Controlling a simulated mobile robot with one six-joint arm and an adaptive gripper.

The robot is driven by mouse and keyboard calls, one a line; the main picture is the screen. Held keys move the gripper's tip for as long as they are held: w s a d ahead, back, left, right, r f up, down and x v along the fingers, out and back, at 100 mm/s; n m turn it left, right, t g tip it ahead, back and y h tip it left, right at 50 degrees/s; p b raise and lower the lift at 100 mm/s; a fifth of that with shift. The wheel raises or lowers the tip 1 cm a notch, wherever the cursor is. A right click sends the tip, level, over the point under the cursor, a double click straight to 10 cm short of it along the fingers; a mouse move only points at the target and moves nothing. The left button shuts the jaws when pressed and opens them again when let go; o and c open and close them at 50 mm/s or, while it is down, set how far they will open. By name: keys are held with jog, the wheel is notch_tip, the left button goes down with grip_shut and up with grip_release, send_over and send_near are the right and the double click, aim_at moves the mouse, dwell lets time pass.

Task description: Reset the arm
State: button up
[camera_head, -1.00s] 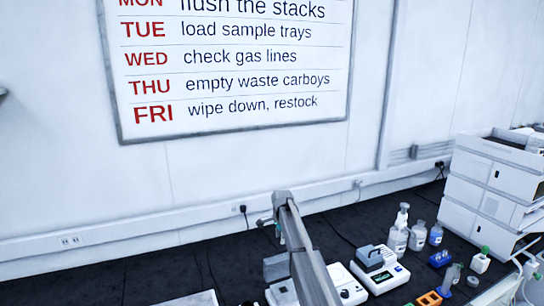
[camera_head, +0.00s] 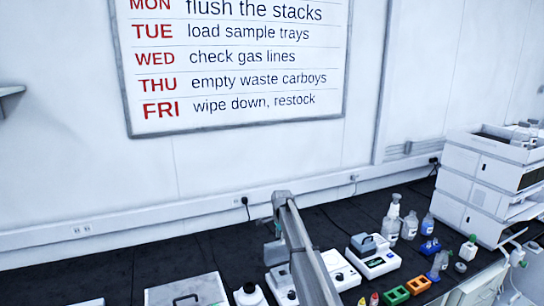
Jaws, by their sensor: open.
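My arm (camera_head: 309,250) rises from the bottom edge right of centre and leans up and left over the dark bench. Its far end, with a small joint on the left side, shows in front of the back of the bench near the wall. I cannot make out my gripper's fingers; they are not visible in this view. I see nothing carried by the arm.
The black bench (camera_head: 128,276) runs along the wall under a weekly schedule board (camera_head: 240,75). White instruments (camera_head: 375,262), bottles (camera_head: 410,224), and orange (camera_head: 418,285) and green (camera_head: 396,295) racks stand right of my arm. Stacked white units (camera_head: 487,180) stand far right. A handled case (camera_head: 190,292) lies left.

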jog(key=s+d+f+n+b, duration=0.3)
jog(key=s+d+n, duration=0.1)
jog(key=s, duration=1)
jog(key=s+d+f+n+b, duration=0.3)
jog(key=s+d+n, duration=0.2)
jog(key=s, duration=1)
jog(key=s+d+f+n+b, duration=0.4)
jog(key=s, duration=1.1)
jog(key=shift+d+g, duration=0.25)
jog(key=shift+g, duration=0.05)
